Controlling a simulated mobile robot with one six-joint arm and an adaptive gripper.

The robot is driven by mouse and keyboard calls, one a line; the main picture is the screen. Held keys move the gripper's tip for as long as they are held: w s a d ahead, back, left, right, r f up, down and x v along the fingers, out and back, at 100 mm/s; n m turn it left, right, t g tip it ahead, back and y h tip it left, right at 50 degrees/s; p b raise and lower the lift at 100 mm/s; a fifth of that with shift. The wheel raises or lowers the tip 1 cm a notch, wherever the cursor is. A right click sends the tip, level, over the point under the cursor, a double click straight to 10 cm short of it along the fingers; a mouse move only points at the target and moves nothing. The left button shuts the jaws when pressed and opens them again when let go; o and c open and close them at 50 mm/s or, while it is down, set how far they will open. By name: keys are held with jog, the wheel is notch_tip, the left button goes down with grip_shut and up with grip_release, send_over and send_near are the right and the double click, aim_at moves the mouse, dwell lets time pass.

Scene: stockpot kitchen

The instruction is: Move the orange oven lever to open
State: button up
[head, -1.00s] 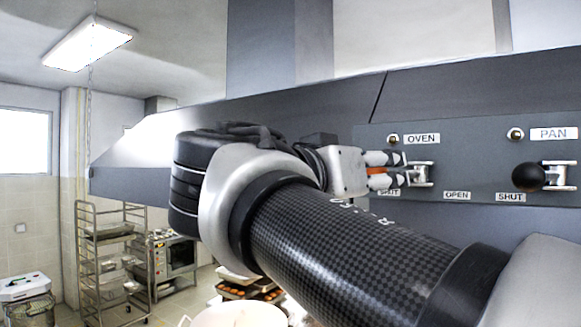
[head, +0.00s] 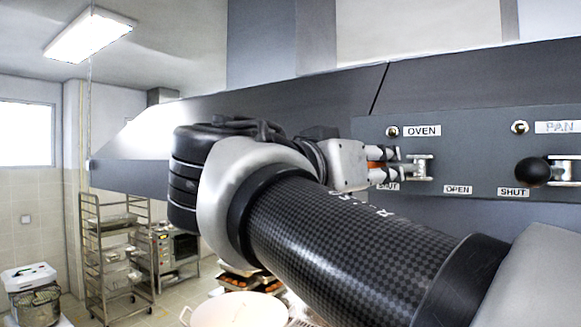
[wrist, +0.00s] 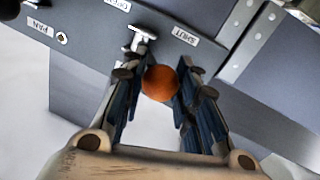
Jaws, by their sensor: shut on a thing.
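The orange oven lever knob (wrist: 160,83) sits between the fingers of my gripper (wrist: 158,88) in the wrist view. In the head view my gripper (head: 386,164) is at the left end of the oven lever mount (head: 419,167), under the OVEN label (head: 421,131). Only a sliver of orange shows between the fingers there. The fingers are closed on the knob. The lever points left, at the SHUT label (head: 388,186), which the gripper partly covers. The OPEN label (head: 458,189) is to the right of the mount.
A second lever with a black knob (head: 531,171) is on the same grey panel (head: 470,150), under the PAN label (head: 556,127), near another SHUT label. A large pot (head: 238,312) stands below my arm. A rack (head: 110,245) stands at the left, away from the panel.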

grip_shut()
